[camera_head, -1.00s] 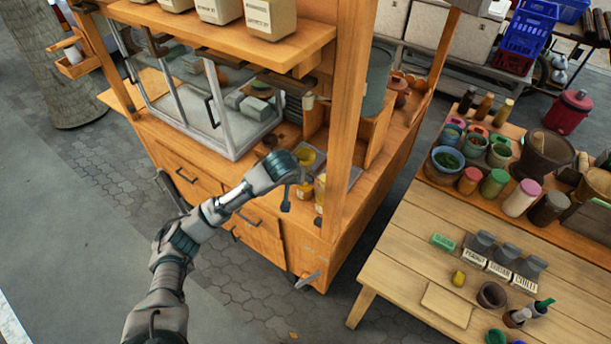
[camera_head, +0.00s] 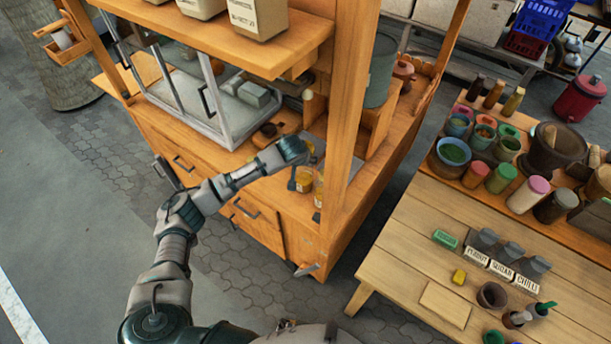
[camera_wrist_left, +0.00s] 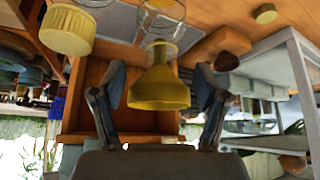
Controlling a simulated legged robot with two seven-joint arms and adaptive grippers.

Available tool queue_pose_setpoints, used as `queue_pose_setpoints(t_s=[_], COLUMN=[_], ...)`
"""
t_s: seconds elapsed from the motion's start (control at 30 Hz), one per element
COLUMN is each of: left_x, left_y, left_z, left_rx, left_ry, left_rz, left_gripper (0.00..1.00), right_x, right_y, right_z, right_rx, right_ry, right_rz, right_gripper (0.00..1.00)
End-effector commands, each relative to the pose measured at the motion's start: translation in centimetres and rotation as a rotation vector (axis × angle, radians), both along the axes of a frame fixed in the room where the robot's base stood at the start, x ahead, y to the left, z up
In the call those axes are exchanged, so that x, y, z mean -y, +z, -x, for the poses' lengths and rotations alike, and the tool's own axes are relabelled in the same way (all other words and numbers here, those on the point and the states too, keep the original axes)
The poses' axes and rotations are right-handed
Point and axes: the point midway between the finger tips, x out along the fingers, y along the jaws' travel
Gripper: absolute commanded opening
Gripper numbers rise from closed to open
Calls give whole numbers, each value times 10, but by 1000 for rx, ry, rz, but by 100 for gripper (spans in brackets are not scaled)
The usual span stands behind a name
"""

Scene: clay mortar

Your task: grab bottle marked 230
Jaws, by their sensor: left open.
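Yellow-topped clear bottles stand on the wooden cart's counter in the head view, one by my gripper (camera_head: 304,182) and another bottle (camera_head: 319,192) just right of it. No "230" marking is readable on them. In the left wrist view, a bottle with a yellow cone-shaped top (camera_wrist_left: 160,88) shows between the fingers of my left gripper (camera_wrist_left: 158,76). The fingers are spread, with a visible gap on both sides of the top. A second bottle with a round yellow cap (camera_wrist_left: 68,30) is at the upper left. My right gripper is not in view.
A wooden post (camera_head: 346,115) rises close to the right of the bottles. A glass-sided case (camera_head: 215,105) stands left of them, and a shelf with labelled containers (camera_head: 258,18) hangs above. A table (camera_head: 425,250) with jars and blocks is at right.

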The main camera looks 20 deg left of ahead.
Motion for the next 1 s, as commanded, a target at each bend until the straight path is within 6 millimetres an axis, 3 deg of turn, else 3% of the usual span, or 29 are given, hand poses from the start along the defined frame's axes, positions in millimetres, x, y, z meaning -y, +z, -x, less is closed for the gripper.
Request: queue_pose_setpoints(t_s=[0.17, 0.4, 0.67, 0.7, 1.0], left_x=[1, 3, 3, 3, 2], left_y=[-12, -41, -45, -45, -46], left_z=[-9, -29, -31, -31, -31], left_rx=[0, -1, 1, 1, -1], left_ry=[-1, -1, -3, -2, -2], left_rz=[-1, 0, -2, -1, 0], left_gripper=[74, 74, 74, 71, 0], right_x=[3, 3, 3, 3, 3], right_y=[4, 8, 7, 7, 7], right_z=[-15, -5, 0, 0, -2], right_rx=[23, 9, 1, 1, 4], right_ry=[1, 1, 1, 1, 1], right_rz=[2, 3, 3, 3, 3], right_gripper=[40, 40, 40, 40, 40])
